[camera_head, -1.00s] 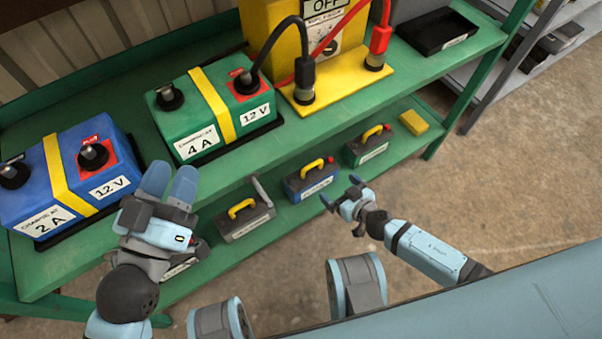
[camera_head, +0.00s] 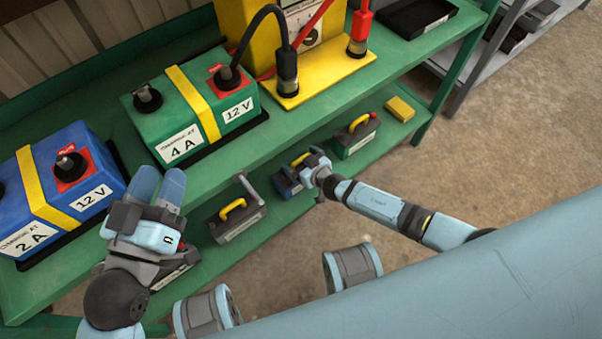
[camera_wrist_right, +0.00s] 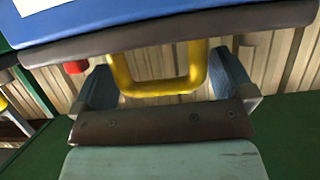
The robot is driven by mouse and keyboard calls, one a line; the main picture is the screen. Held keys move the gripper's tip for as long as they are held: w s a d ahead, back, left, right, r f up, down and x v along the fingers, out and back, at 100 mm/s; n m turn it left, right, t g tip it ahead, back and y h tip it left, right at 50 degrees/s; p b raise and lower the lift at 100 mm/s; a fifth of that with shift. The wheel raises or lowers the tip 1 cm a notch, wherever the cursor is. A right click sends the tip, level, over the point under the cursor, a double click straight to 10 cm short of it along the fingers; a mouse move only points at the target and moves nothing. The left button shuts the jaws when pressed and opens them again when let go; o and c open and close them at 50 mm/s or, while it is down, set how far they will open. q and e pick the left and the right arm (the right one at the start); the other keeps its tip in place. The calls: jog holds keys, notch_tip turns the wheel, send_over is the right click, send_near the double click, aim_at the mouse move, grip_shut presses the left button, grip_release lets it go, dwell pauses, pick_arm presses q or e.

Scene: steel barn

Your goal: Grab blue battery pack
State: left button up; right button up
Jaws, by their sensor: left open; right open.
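The small blue battery pack (camera_head: 286,187) with a yellow handle sits on the lower green shelf, mostly hidden behind my right gripper in the head view. My right gripper (camera_head: 304,162) is at its handle, open. In the right wrist view, the pack's blue body (camera_wrist_right: 150,18) runs across the top and its yellow handle (camera_wrist_right: 152,88) lies between the two fingers of my right gripper (camera_wrist_right: 168,80), with gaps at the sides. My left gripper (camera_head: 160,186) is open and empty, in front of the upper shelf.
A grey pack (camera_head: 235,220) and a green pack (camera_head: 355,135) flank the blue one. A yellow block (camera_head: 400,109) lies farther right. On the upper shelf (camera_head: 60,272) stand a large blue battery (camera_head: 90,215), a large green battery (camera_head: 150,122) and a yellow cabled unit (camera_head: 318,80).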

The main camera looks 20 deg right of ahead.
jog(key=shift+x, duration=1.1)
jog(key=c, duration=1.5)
jog(key=shift+w+r, duration=0.1)
jog(key=shift+r, duration=0.1)
jog(key=shift+c, duration=0.5)
